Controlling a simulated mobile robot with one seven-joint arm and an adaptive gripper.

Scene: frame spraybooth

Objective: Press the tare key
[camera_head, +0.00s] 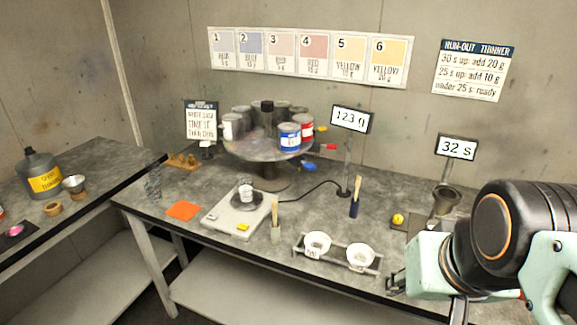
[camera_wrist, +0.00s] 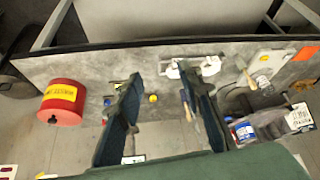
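The white bench scale (camera_head: 218,222) stands on the grey table, left of centre in the head view. A yellow key (camera_head: 243,226), apparently the tare key, is on its front right part. A small white cup (camera_head: 246,192) sits on the scale's dark pan. The display (camera_head: 351,119) reads 123 g. In the wrist view the scale (camera_wrist: 277,66) and yellow key (camera_wrist: 264,58) show at the upper right. My gripper (camera_wrist: 163,78) is open and empty above the table, well away from the scale. Its fingertips are not clear in the head view.
A rack with two white cups (camera_head: 318,243) stands between the scale and my arm. A brush (camera_head: 275,222) is beside the scale. Behind are a carousel of paint cans (camera_head: 268,148) and an upright brush (camera_head: 355,202). A red can (camera_wrist: 63,102) is at left in the wrist view.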

